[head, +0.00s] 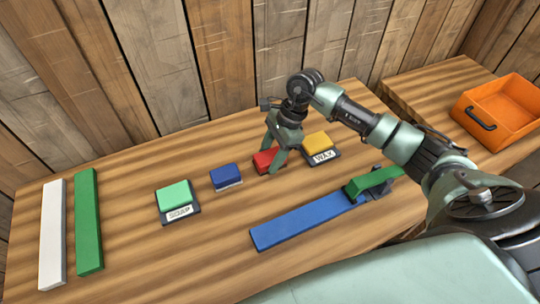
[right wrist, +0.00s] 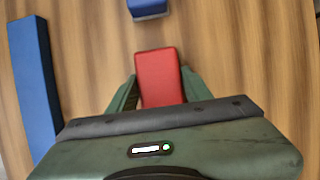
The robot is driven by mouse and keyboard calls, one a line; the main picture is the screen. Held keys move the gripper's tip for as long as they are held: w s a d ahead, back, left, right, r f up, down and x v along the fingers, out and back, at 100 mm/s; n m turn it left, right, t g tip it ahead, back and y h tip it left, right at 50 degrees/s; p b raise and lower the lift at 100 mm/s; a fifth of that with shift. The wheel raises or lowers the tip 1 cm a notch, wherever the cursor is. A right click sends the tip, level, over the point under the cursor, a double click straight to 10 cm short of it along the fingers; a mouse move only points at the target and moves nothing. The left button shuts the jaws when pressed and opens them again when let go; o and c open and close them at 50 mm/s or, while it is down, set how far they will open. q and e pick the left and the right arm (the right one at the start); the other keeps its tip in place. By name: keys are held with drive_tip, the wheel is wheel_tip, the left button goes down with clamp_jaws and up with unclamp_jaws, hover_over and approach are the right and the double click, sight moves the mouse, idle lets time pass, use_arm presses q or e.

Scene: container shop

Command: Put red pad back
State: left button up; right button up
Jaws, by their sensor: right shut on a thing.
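The red pad (head: 264,160) is at or just above the tabletop, between the blue pad (head: 225,176) and the yellow pad on its WAX-labelled dark base (head: 325,156). My right gripper (head: 272,158) reaches down over it and is shut on it. In the right wrist view the red pad (right wrist: 159,75) lies between the two green fingers. I cannot tell whether it touches the table. No dark base or label shows under it. My left gripper is not in view.
A light green pad sits on a SOAP-labelled base (head: 180,215). A long blue bar (head: 305,222) lies in front, with a green block (head: 372,181) at its right end. White (head: 53,235) and green (head: 88,222) bars lie at left. An orange crate (head: 490,103) stands right.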

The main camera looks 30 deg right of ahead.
drive_tip(key=o, duration=1.3)
drive_tip(key=shift+r+p, duration=0.25)
drive_tip(key=shift+p, duration=0.2)
drive_tip(key=shift+d+r+b, duration=0.25)
drive_tip(key=shift+r+b, duration=0.05)
drive_tip(key=shift+b, duration=0.05)
drive_tip(key=b+v, duration=0.2)
drive_tip(key=v, duration=0.9)
drive_tip(key=shift+a+r, duration=0.1)
